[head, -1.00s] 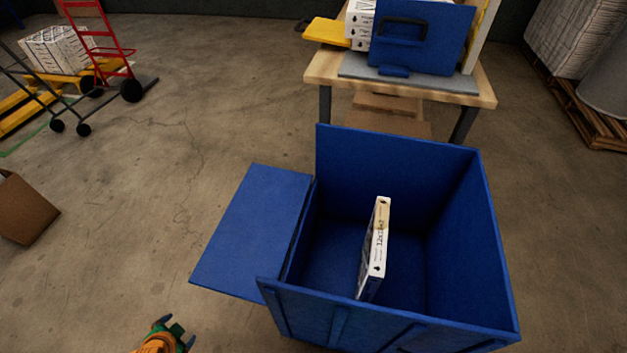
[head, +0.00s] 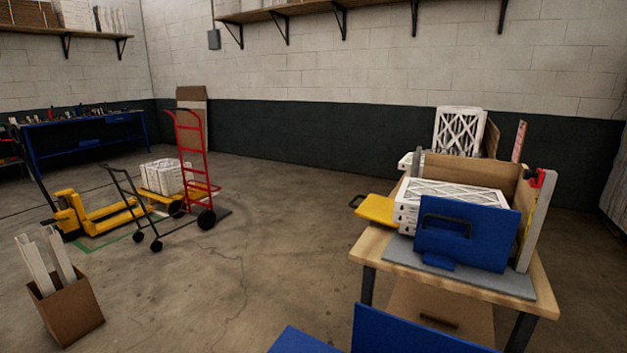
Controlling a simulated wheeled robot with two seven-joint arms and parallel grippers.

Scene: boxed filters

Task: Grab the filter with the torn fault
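White boxed filters with a lattice face (head: 452,192) lie stacked on the wooden table (head: 368,247) at the right, partly hidden behind a blue panel with a black handle. Another white lattice filter (head: 459,130) stands upright behind them. I cannot make out a torn fault on any filter from here. A blue bin (head: 405,333) shows only its upper rear wall at the bottom edge; its inside is out of view. Neither of my grippers is in view.
The blue panel (head: 466,236) stands on a grey mat at the table's front. A yellow tray (head: 377,209) juts from the table's left side. A red hand truck (head: 190,160), yellow pallet jack (head: 80,215) and cardboard box (head: 68,310) stand left. The middle floor is clear.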

